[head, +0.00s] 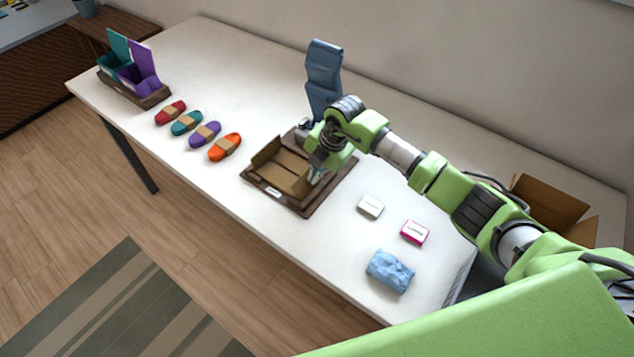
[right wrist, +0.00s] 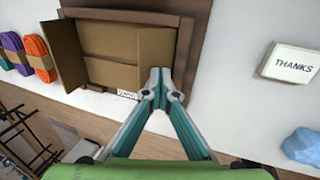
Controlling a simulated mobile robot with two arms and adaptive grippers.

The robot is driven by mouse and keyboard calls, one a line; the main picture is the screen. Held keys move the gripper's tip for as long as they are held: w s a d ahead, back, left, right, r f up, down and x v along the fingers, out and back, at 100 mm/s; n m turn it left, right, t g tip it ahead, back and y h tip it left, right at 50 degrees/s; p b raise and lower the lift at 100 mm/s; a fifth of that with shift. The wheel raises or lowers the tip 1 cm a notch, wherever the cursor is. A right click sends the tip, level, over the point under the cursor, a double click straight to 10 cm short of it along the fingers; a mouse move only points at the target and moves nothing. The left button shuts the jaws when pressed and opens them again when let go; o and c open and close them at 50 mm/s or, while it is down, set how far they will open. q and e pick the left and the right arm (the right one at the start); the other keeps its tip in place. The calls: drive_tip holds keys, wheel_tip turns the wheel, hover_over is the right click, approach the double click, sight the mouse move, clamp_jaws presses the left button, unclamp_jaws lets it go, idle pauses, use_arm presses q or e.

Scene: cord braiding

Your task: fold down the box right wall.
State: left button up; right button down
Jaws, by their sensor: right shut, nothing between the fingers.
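The brown cardboard box (head: 283,173) sits open on a dark wooden tray (head: 293,205); the box also shows in the right wrist view (right wrist: 108,42). Its left wall (right wrist: 62,55) stands up, leaning outward. Its right wall (right wrist: 155,52) appears as a panel over the right side of the box, leaning inward or lying low; its exact angle is unclear. My right gripper (head: 317,175) is shut and empty, with its tips (right wrist: 160,78) at the near end of that right panel. Whether they touch it is unclear. My left gripper is not in view.
Several cord bundles (head: 204,134) lie left of the tray. A blue upright object (head: 323,75) stands behind it. To the right are a white THANKS block (head: 371,206), a pink box (head: 414,232) and a crumpled blue packet (head: 390,272). Teal and purple holders (head: 143,70) stand far left.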

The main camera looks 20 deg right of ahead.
idle(0.3)
drive_tip(key=shift+w+a+f+b, duration=0.25)
drive_tip(key=shift+w+f+b, duration=0.05)
drive_tip(key=shift+b, duration=0.1)
drive_tip(key=shift+w+a, duration=0.1)
drive_tip(key=shift+w, duration=0.05)
drive_tip(key=shift+w+a+f+b, duration=0.2)
drive_tip(key=shift+f+b, duration=0.2)
drive_tip(key=shift+b, duration=0.2)
drive_tip(key=shift+w+a, duration=0.1)
drive_tip(key=shift+w, duration=0.05)
drive_tip(key=shift+f, duration=0.1)
drive_tip(key=shift+f+b, duration=0.2)
drive_tip(key=shift+b, duration=0.15)
drive_tip(key=shift+r+p, duration=0.7)
drive_tip(key=shift+p, duration=0.05)
